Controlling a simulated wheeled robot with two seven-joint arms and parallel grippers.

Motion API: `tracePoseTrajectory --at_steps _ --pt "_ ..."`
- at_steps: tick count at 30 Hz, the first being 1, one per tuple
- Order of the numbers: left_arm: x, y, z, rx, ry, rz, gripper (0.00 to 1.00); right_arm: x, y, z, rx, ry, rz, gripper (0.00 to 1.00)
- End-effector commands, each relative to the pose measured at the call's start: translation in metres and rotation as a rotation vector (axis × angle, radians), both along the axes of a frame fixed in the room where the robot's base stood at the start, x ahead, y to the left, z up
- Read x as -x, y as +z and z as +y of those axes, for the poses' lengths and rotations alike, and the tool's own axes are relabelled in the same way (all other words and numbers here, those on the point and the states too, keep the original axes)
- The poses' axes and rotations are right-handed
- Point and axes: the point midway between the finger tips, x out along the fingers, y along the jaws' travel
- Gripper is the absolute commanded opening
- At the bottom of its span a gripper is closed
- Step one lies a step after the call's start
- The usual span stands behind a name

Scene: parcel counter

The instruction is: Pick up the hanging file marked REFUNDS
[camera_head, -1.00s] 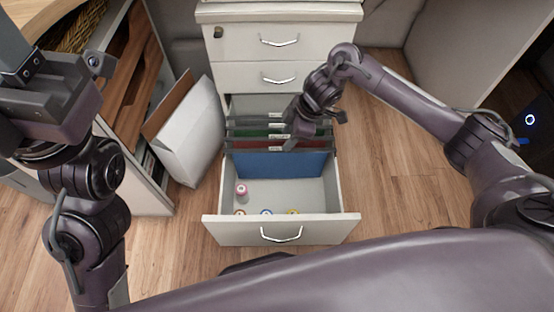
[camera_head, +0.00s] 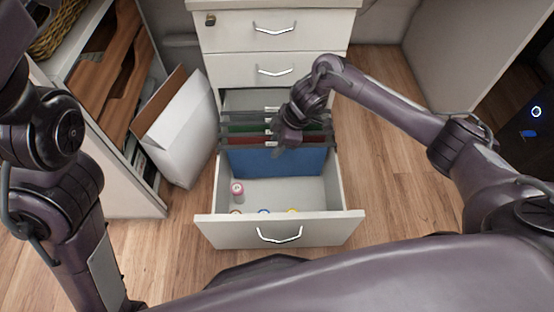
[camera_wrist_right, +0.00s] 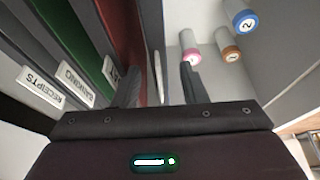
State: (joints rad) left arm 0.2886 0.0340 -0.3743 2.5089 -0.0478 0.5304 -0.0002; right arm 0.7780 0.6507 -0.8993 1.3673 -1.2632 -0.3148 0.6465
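Several hanging files hang across the back of the open bottom drawer (camera_head: 205,225). The blue file (camera_head: 250,162) is foremost, with a red file (camera_wrist_right: 122,25) and a green file (camera_wrist_right: 68,25) behind it. In the right wrist view, labels read RECEIPTS (camera_wrist_right: 40,87) and BANKING (camera_wrist_right: 76,83); another label (camera_wrist_right: 110,72) is partly hidden by a finger. I cannot read REFUNDS on any. My right gripper (camera_wrist_right: 158,84) is open, its fingers apart on either side of a thin, edge-on pale tab (camera_wrist_right: 158,77). In the head view the right gripper (camera_head: 279,145) is over the front files. My left gripper is out of view.
Floor to the right (camera_head: 385,190) is clear.

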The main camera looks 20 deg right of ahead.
Motion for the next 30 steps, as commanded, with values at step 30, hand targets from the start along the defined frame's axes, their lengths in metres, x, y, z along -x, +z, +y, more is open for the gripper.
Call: tracePoseTrajectory --at_steps 30 --pt "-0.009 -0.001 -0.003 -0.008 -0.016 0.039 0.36 -0.001 0.032 0.0 -0.001 -0.001 -0.003 0.0"
